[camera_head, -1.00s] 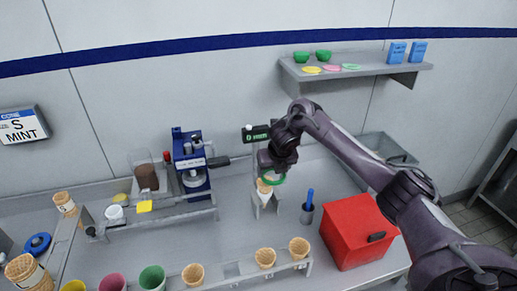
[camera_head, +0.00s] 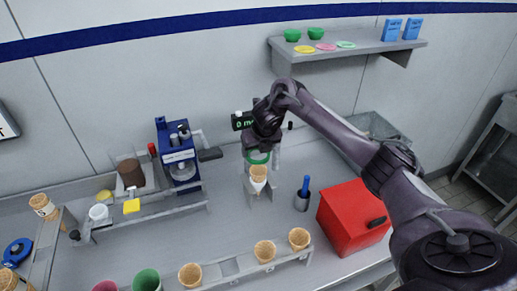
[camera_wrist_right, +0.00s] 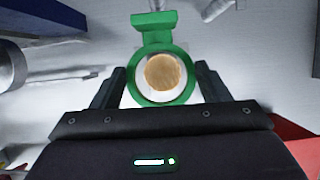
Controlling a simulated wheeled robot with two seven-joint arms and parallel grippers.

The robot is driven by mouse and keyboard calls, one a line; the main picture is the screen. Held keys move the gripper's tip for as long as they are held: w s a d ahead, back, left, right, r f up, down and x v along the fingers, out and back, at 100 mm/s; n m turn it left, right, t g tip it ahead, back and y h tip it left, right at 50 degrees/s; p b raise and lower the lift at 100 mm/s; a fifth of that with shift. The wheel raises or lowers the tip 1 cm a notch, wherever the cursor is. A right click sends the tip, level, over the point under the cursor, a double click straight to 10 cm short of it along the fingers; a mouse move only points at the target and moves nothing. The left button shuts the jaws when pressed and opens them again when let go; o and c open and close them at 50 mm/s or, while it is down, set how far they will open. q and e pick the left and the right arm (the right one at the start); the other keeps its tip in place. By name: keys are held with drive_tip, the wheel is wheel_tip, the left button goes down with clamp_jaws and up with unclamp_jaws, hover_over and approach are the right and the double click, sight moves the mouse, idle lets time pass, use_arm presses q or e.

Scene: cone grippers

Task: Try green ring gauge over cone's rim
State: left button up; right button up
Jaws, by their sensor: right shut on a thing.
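My right gripper (camera_head: 262,149) is shut on the green ring gauge (camera_head: 257,160) and points down over the cone stand. The ring is just above the rim of a tan wafer cone (camera_head: 258,173), apparently a little clear of it. The cone stands upright in a grey holder (camera_head: 257,190). In the right wrist view, the green ring gauge (camera_wrist_right: 136,86) sits between the fingers, and the cone's round top (camera_wrist_right: 163,73) shows through its opening, roughly centred. My left gripper is not in view.
A cup with a blue-handled tool (camera_head: 302,199) and a red box (camera_head: 352,219) are to the right. A blue machine (camera_head: 178,155) is to the left. Several cones stand in a front rack (camera_head: 228,268).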

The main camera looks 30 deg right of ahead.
sight(258, 170)
drive_tip(key=shift+s+f, duration=0.1)
drive_tip(key=shift+f, duration=0.4)
drive_tip(key=shift+f+b, duration=0.3)
drive_tip(key=shift+b, duration=0.2)
wheel_tip(258, 170, down, 3)
drive_tip(key=shift+r+b, duration=0.1)
drive_tip(key=shift+b, duration=0.95)
drive_tip(key=shift+f+b, duration=0.35)
drive_tip(key=shift+f, duration=0.05)
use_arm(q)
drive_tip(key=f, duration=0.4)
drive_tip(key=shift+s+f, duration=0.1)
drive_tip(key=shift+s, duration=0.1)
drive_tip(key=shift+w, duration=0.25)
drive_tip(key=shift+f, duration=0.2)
use_arm(e)
drive_tip(key=shift+f, duration=0.45)
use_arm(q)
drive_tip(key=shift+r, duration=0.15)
use_arm(e)
drive_tip(key=shift+r, duration=0.2)
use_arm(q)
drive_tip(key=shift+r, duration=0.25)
use_arm(e)
drive_tip(key=shift+r, duration=0.25)
